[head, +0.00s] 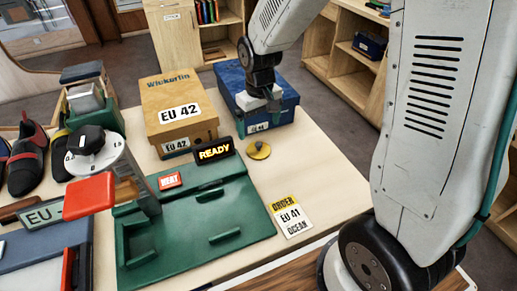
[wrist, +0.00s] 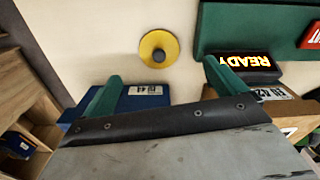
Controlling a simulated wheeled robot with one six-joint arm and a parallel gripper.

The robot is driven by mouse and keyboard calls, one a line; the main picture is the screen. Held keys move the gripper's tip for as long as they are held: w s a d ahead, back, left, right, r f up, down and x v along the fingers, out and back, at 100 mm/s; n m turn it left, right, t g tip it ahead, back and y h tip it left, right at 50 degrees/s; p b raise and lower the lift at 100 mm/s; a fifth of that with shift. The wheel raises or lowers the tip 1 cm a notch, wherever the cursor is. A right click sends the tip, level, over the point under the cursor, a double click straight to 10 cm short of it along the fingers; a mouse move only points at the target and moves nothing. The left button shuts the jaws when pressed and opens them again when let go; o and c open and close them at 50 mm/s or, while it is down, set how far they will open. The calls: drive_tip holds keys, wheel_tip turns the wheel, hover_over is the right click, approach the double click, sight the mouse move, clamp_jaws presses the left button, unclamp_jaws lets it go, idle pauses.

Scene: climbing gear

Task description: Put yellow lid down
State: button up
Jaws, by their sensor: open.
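The yellow lid (head: 258,150), a small round disc with a dark knob in its middle, lies flat on the pale table near the READY sign. In the wrist view the lid (wrist: 159,48) shows whole, beyond the fingertips and roughly between their lines. My gripper (head: 262,117) is near the blue box, behind the lid in the head view. Its two green fingers stand wide apart in the wrist view (wrist: 160,80), with nothing between them. The gripper and lid are apart.
A blue box (head: 282,95) and a tan EU 42 box (head: 165,95) stand behind the lid. The lit READY sign (head: 213,151) and green base (head: 205,222) are to its left. An order card (head: 290,217) lies in front. Table to the lid's right is bare.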

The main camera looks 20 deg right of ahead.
sight(259, 144)
drive_tip(key=shift+w+f, duration=0.2)
drive_tip(key=shift+f, duration=0.3)
drive_tip(key=shift+w+f, duration=0.15)
drive_tip(key=shift+f, duration=0.35)
wheel_tip(259, 144, down, 7)
drive_tip(key=shift+s+d+f, duration=0.1)
drive_tip(key=shift+d+f, duration=0.05)
drive_tip(key=c, duration=1.1)
